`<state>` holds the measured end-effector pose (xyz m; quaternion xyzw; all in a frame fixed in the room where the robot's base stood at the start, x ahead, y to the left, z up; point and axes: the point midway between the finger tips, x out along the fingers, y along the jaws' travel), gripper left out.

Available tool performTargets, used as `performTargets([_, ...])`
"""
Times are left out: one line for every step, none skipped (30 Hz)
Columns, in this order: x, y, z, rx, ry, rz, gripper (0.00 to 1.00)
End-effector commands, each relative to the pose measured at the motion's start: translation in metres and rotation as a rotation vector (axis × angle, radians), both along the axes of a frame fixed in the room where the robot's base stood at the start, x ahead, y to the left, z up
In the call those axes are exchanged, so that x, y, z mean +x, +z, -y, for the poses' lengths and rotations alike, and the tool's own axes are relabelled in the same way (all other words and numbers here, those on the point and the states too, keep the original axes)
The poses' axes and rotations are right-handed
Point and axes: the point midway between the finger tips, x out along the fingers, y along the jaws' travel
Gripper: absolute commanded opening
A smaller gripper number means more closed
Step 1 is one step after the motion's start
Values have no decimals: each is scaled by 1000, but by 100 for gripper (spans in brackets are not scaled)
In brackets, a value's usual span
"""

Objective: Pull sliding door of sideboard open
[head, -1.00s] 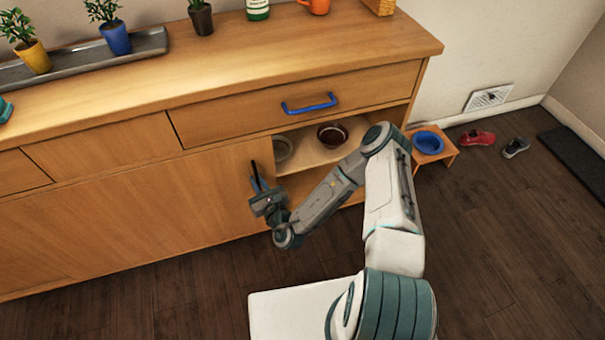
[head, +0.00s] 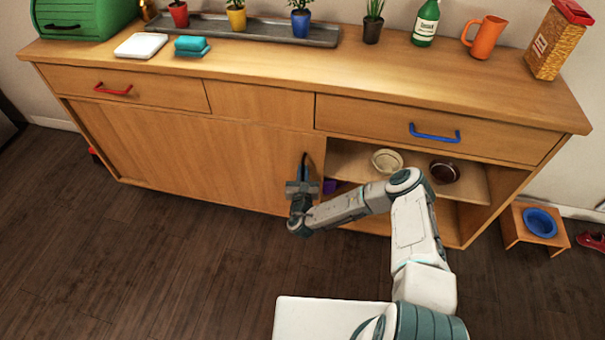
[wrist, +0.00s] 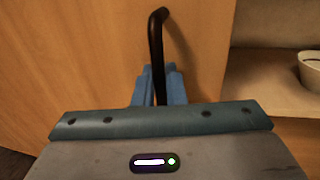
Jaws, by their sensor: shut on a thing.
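The wooden sideboard (head: 180,65) stands against the wall. Its sliding door (head: 225,160) covers the left and middle part of the front, and the right part is open. A dark upright handle (head: 304,160) is near the door's right edge. It also shows in the wrist view (wrist: 155,45), rising from between the blue fingers. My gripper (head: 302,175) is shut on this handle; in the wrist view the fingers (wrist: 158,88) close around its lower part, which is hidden.
The open compartment's shelf (head: 350,165) holds a pale bowl (head: 387,161) and a dark red bowl (head: 444,172). A blue drawer handle (head: 434,133) sticks out above. A small stool (head: 515,232) with a blue bowl (head: 540,222) stands at the right. The floor in front is clear.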

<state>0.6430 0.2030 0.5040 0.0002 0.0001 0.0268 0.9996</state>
Motion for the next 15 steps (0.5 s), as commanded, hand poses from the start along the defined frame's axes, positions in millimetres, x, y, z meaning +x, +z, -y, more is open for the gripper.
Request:
performTargets([-1,-2,0,0,0,-4,0])
performTargets([-1,-2,0,0,0,-4,0])
performTargets([0,-2,0,0,0,-4,0])
performTargets([0,-2,0,0,0,-4,0])
performTargets([0,-2,0,0,-1,-4,0])
performTargets([0,-2,0,0,-1,-4,0])
performTargets([0,-2,0,0,-1,-4,0])
performTargets([0,-2,0,0,-1,-4,13])
performTargets([0,-2,0,0,-1,-4,25])
performTargets([0,-1,0,0,-1,-3,27])
performTargets([0,-1,0,0,0,-3,27])
performTargets([0,-1,0,0,0,-2,27])
performTargets([0,-1,0,0,0,-2,27])
performTargets([0,-1,0,0,0,-2,27])
performTargets([0,-1,0,0,0,-1,27])
